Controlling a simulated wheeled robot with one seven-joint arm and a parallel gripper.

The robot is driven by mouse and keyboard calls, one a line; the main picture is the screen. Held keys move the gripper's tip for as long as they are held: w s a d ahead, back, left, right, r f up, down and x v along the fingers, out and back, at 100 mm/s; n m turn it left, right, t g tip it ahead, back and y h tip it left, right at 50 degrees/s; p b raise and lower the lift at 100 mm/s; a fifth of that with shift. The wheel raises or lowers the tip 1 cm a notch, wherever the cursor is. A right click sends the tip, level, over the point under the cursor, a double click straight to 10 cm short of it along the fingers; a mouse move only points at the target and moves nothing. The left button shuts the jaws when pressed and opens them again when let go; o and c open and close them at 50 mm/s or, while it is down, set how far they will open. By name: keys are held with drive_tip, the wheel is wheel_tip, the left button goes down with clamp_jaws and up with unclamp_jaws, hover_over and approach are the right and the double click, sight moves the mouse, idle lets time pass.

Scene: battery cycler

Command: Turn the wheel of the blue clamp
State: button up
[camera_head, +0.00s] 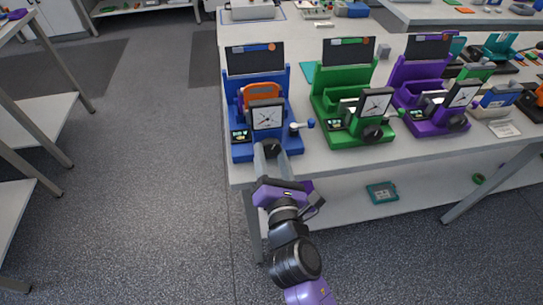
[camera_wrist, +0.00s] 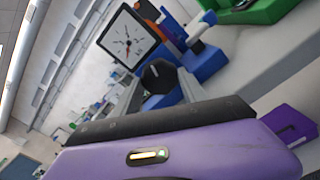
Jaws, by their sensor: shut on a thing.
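The blue clamp (camera_head: 239,152) stands at the near left corner of the table, with a square dial (camera_head: 267,117) on its front. Its black wheel (camera_head: 271,148) sits below the dial, facing my arm. My gripper (camera_head: 269,157) reaches up to the wheel from the front, its fingers shut on it. Part of the wheel is hidden by the fingers.
A green clamp (camera_head: 350,135) and a purple clamp (camera_head: 431,127) stand to the right on the same table (camera_head: 330,165). A teal item (camera_head: 382,193) lies on the lower shelf. The floor to the left is open.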

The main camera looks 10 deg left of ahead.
drive_tip(key=m+b, duration=0.1)
drive_tip(key=m, duration=0.2)
drive_tip(key=shift+f+m, duration=0.1)
drive_tip(key=shift+m, duration=0.3)
drive_tip(key=m+b, duration=0.1)
drive_tip(key=m, duration=0.2)
drive_tip(key=shift+m, duration=0.3)
drive_tip(key=m+b, duration=0.3)
drive_tip(key=m, duration=0.3)
drive_tip(key=m+b, duration=0.3)
drive_tip(key=m, duration=0.4)
drive_tip(key=shift+m+b, duration=0.3)
drive_tip(key=shift+b, duration=0.1)
drive_tip(key=m+b, duration=0.3)
drive_tip(key=m, duration=0.3)
drive_tip(key=shift+m, duration=0.4)
drive_tip(key=o, duration=1.4)
drive_tip(key=shift+c, duration=0.2)
